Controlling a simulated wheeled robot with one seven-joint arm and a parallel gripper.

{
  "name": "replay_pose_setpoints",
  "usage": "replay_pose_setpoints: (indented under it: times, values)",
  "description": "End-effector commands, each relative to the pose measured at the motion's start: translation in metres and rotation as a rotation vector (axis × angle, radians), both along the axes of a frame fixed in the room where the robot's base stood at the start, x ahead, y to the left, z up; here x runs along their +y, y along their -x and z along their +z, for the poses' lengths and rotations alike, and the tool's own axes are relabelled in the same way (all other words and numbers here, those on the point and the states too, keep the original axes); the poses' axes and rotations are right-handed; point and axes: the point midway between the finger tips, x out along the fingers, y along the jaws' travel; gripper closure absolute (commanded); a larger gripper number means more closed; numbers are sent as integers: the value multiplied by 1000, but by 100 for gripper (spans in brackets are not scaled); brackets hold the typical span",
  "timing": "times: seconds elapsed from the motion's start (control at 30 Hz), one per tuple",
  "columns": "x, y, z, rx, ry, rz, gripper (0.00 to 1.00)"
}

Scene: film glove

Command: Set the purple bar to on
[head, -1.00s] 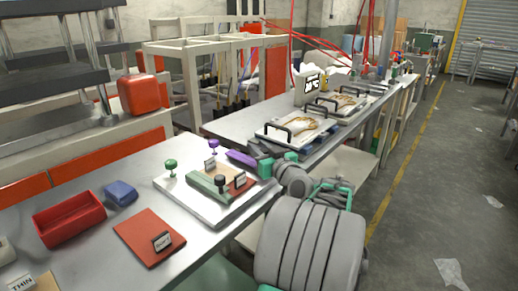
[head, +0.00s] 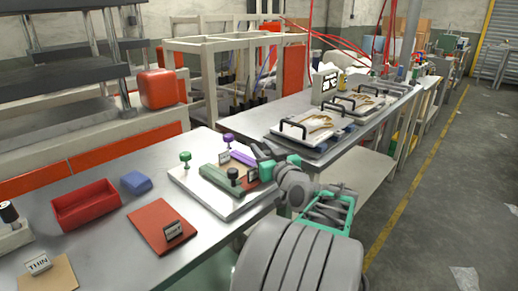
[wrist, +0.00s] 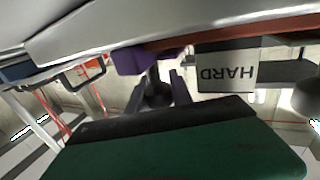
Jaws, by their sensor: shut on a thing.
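The purple bar (head: 243,158) lies on the white board (head: 205,205), behind the green bar (head: 216,181) with its black knob. My gripper (head: 262,160) is at the bar's right end. In the wrist view the bar (wrist: 142,60) shows partly, close to the fingers. My gripper (wrist: 158,92) is shut around a dark round knob that seems to belong to the purple bar. A small label (head: 223,157) stands beside the purple bar's left end; its text is unreadable. The HARD label (wrist: 226,72) appears upside down in the wrist view and stands near the fingers.
A purple knob (head: 228,139) and a green knob (head: 185,158) stand upright on the board's far side. A red tray (head: 86,205), blue block (head: 136,183) and red plate (head: 160,226) lie to the left. Another table (head: 300,104) with handled plates stands behind.

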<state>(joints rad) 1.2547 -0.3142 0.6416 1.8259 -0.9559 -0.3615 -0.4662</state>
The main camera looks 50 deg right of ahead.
Motion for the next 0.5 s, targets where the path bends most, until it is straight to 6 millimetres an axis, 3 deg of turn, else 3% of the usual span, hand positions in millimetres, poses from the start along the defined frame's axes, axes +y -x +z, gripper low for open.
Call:
replay_pose_setpoints:
  times: [0.27, 0.3, 0.5]
  values:
    - [-1, 2, 1, -2, 1, -5, 100]
    - [-1, 2, 1, -2, 1, -5, 70]
    - [0, 1, 1, -2, 1, -3, 54]
